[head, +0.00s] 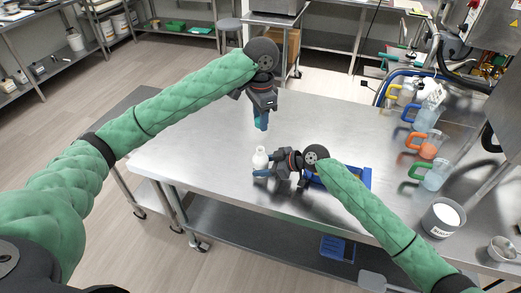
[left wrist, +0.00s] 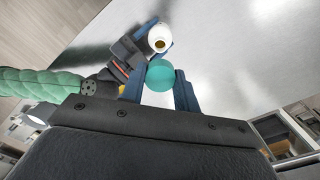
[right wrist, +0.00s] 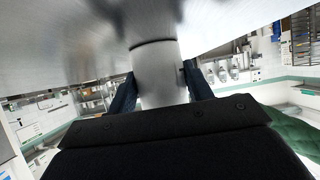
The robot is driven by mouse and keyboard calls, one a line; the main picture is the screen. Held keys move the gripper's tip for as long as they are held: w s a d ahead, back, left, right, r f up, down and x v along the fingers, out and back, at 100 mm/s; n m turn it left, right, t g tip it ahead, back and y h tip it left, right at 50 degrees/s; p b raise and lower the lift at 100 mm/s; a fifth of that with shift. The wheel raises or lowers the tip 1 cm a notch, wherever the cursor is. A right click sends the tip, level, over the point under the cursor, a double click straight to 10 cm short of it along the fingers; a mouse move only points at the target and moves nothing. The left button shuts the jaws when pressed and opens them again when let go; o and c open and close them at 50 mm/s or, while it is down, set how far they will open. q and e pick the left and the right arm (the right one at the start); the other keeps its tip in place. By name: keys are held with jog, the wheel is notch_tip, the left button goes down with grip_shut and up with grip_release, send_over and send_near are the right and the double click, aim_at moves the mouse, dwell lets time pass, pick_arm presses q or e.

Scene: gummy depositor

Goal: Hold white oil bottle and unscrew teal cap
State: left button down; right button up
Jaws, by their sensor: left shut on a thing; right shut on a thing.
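The white oil bottle (head: 260,158) stands upright over the steel table, its open neck showing in the left wrist view (left wrist: 160,43). My right gripper (head: 266,173) is shut on the bottle's body from the right; in the right wrist view the bottle (right wrist: 158,75) fills the space between the fingers. The round teal cap (left wrist: 160,76) is off the bottle and sits between the fingers of my left gripper (left wrist: 160,90). In the head view my left gripper (head: 261,124) is above the bottle, pointing down, and the cap is mostly hidden by its fingers.
The steel table (head: 190,150) is clear to the left. A blue tray (head: 352,174) lies behind my right gripper. Jugs with orange (head: 428,147), green (head: 435,175) and blue handles, and a labelled container (head: 441,217), stand along the right side.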

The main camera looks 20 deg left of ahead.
jog(key=o, duration=1.1)
pick_arm(q)
notch_tip(320, 180, down, 4)
jog(key=b, duration=0.4)
jog(key=shift+f, duration=0.2)
pick_arm(e)
jog(key=v, duration=1.1)
jog(key=shift+f, duration=0.15)
pick_arm(q)
jog(key=shift+f+b, duration=0.1)
jog(key=shift+b, duration=0.2)
pick_arm(e)
jog(key=shift+d+r, duration=0.35)
jog(key=shift+d, duration=0.1)
pick_arm(q)
jog(key=shift+f, duration=0.1)
pick_arm(e)
jog(key=shift+f, duration=0.1)
